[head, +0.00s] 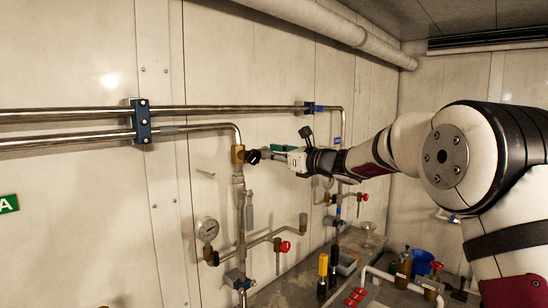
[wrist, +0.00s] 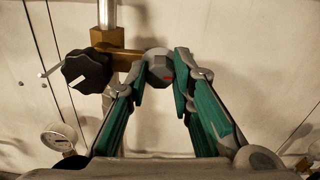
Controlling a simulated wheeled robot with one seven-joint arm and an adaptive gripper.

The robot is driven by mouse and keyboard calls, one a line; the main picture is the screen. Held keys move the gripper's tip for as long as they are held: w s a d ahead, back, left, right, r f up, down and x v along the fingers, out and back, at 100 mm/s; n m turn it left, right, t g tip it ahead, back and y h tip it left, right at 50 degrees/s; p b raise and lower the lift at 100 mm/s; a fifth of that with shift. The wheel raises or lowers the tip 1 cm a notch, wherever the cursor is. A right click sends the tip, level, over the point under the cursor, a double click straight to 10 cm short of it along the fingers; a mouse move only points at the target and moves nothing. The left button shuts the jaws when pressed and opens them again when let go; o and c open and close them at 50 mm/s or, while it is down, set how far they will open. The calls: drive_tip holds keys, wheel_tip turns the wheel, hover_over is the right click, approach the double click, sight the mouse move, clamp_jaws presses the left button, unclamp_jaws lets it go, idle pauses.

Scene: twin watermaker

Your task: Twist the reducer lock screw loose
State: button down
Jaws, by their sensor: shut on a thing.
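The reducer is a brass body (wrist: 118,50) on a vertical pipe; in the head view it is the small brass block (head: 238,154). A black fluted knob (wrist: 87,72) with a white mark sits on its left in the wrist view, and shows dark in the head view (head: 253,157). In the head view my gripper (head: 270,152) hides the screw.
A pressure gauge (head: 207,229) hangs lower left of the reducer. Red-handled valves (head: 284,246) and pipes are below it. Two horizontal pipes (head: 70,112) run along the wall above. Bottles and a blue bucket (head: 422,261) stand at lower right.

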drive_tip(key=n+b, duration=0.5)
drive_tip(key=b, duration=0.3)
drive_tip(key=n+b, duration=0.6)
drive_tip(key=b, duration=0.1)
drive_tip(key=n+b, duration=0.5)
drive_tip(key=b, duration=0.3)
drive_tip(key=shift+s+a+f+n+b, duration=0.1)
drive_tip(key=shift+f+n+b, duration=0.2)
drive_tip(key=shift+n, duration=0.1)
drive_tip(key=shift+r, duration=0.15)
drive_tip(key=c, duration=1.4)
unclamp_jaws()
drive_tip(key=v, duration=1.2)
